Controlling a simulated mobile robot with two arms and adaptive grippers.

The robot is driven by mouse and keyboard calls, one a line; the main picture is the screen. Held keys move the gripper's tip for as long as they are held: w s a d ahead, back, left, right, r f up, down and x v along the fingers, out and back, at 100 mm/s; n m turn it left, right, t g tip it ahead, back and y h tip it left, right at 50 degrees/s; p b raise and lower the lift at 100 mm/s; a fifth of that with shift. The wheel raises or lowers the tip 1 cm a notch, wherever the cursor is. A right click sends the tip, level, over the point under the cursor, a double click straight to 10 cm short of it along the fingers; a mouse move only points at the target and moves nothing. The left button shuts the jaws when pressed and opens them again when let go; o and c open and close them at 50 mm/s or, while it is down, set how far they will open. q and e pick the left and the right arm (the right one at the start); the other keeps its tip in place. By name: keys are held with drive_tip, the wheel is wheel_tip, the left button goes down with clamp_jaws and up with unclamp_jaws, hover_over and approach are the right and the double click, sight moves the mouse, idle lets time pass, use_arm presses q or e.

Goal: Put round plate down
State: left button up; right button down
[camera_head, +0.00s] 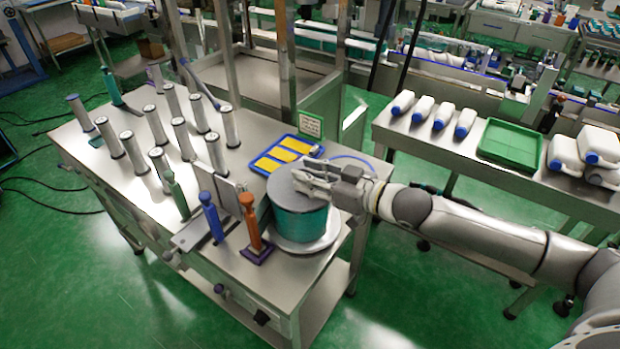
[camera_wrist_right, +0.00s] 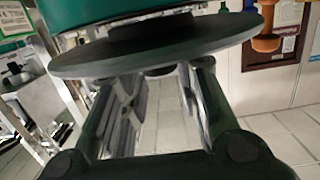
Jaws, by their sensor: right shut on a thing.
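The round plate (camera_head: 288,183) is a grey disc over the top of a teal cylinder (camera_head: 300,220) near the table's right front corner. My right gripper (camera_head: 308,182) comes in from the right and is shut on the plate's upper side. In the right wrist view the plate (camera_wrist_right: 160,50) crosses the top, with the teal cylinder (camera_wrist_right: 90,12) beyond it and a dark, narrower part between them. The right gripper's fingers (camera_wrist_right: 165,85) reach to the plate; their exact contact is hidden. My left gripper is not in view.
The steel table (camera_head: 85,165) holds several upright grey cylinders, a blue tool (camera_head: 211,215) and an orange tool (camera_head: 250,220). A white dish (camera_head: 318,240) lies under the teal cylinder. A blue tray (camera_head: 288,154) with yellow pieces lies behind. A side bench (camera_head: 440,140) holds white bottles.

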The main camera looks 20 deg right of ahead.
drive_tip(key=shift+f, duration=0.5)
drive_tip(key=c, duration=1.1)
unclamp_jaws()
drive_tip(key=shift+r, duration=0.45)
drive_tip(key=v, duration=1.2)
drive_tip(key=shift+b, duration=0.4)
drive_tip(key=shift+r, duration=0.1)
